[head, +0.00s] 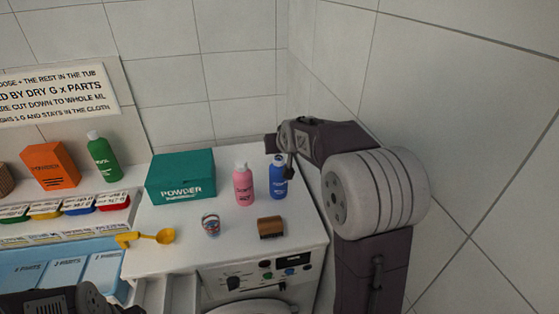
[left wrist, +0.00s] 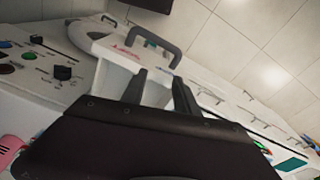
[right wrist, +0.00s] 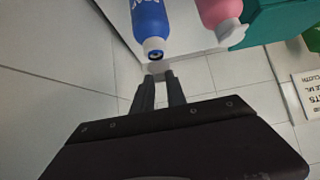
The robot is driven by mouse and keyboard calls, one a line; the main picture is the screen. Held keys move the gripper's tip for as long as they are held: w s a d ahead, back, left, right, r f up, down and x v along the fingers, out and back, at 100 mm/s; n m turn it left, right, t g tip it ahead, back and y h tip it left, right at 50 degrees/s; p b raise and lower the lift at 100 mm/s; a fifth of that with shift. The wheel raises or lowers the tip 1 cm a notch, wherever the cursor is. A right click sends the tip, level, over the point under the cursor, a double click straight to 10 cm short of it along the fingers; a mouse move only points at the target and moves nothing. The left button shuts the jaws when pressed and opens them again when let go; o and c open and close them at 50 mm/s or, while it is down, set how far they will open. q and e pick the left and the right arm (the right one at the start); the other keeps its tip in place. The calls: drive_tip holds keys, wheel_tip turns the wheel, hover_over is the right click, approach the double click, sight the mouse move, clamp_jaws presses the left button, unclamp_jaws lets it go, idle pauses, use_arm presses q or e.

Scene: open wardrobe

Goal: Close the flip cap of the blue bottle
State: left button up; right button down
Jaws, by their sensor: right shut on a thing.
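The blue bottle (head: 278,180) stands upright on the white machine top, beside the wall corner. In the right wrist view the blue bottle (right wrist: 150,20) shows its white top with a dark opening. A pale flip cap (right wrist: 157,68) sticks out from that top towards my right fingertips. My right gripper (right wrist: 161,77) is closed at this cap, with its tips partly covering it. In the head view my right gripper (head: 285,155) is at the bottle's top and hides part of it. My left gripper (left wrist: 160,85) is open and empty, away from the bottle.
A pink bottle (head: 243,186) stands close left of the blue one. A teal powder box (head: 181,176), a small bucket (head: 211,225), a brown roll (head: 270,227) and a yellow scoop (head: 150,237) share the surface. The tiled wall is close on the right.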

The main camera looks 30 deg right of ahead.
drive_tip(key=shift+s+f, duration=0.15)
drive_tip(key=shift+f, duration=0.2)
use_arm(q)
drive_tip(key=shift+f, duration=0.45)
use_arm(e)
drive_tip(key=shift+r, duration=0.15)
drive_tip(key=c, duration=1.3)
unclamp_jaws()
drive_tip(key=shift+r, duration=0.15)
use_arm(q)
drive_tip(key=shift+r+p, duration=0.85)
drive_tip(key=shift+r, duration=0.1)
use_arm(e)
drive_tip(key=v, duration=0.9)
